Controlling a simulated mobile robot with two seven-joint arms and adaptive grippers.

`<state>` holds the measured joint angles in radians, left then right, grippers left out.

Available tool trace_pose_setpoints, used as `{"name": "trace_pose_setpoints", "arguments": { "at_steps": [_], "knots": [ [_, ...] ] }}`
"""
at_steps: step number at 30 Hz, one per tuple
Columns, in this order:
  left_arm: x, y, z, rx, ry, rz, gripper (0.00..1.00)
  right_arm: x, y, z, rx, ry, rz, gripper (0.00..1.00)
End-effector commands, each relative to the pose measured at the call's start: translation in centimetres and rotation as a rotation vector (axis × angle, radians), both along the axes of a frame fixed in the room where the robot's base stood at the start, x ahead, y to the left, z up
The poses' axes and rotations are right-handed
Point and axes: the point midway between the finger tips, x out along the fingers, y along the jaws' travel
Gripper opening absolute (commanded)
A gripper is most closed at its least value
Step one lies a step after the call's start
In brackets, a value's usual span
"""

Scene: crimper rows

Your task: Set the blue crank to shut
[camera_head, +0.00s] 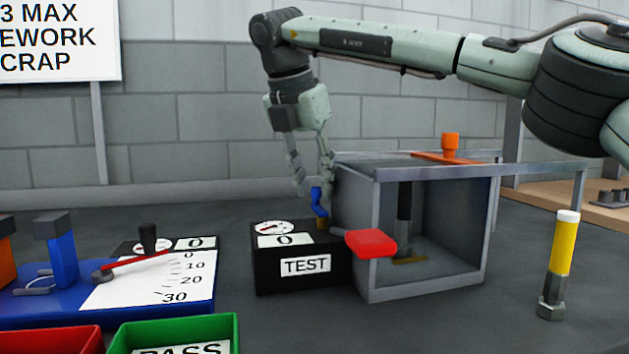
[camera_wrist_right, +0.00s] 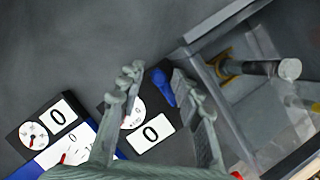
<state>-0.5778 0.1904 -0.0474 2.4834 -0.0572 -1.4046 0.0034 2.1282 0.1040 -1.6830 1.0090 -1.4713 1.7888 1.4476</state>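The blue crank (camera_head: 318,203) sits on a brass stem on top of the black TEST box (camera_head: 265,270), at its right end beside the grey frame. It also shows in the right wrist view (camera_wrist_right: 164,88). My right gripper (camera_head: 312,186) points down over the crank. In the right wrist view my right gripper (camera_wrist_right: 155,75) has its fingers apart, with the crank between them, close to the right-hand finger. I cannot tell whether that finger touches it. The box's dial and a display reading 0 (camera_wrist_right: 150,133) show. My left gripper is not in view.
A grey open-sided frame (camera_head: 375,280) stands right of the box, with a red block (camera_head: 371,243) in front and an orange knob (camera_head: 450,146) on top. Left are a blue base (camera_head: 40,308) with a lever and scale, and a green PASS bin (camera_head: 236,330). A yellow-handled tool (camera_head: 563,245) stands right.

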Motion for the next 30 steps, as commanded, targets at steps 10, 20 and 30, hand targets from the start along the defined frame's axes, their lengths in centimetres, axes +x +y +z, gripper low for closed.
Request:
{"name": "trace_pose_setpoints", "arguments": {
  "at_steps": [10, 20, 30],
  "knots": [
    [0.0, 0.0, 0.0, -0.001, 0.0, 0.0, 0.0, -1.1, 0.8, 3.4, 0.0, -0.002, -0.001, 0.35],
    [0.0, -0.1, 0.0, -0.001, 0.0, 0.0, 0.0, -2.4, 1.7, 7.0, -0.001, -0.001, 0.0, 0.35],
    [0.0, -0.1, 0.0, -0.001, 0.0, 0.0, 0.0, -2.5, 1.8, 7.4, 0.0, 0.0, 0.0, 0.35]
  ]
}}
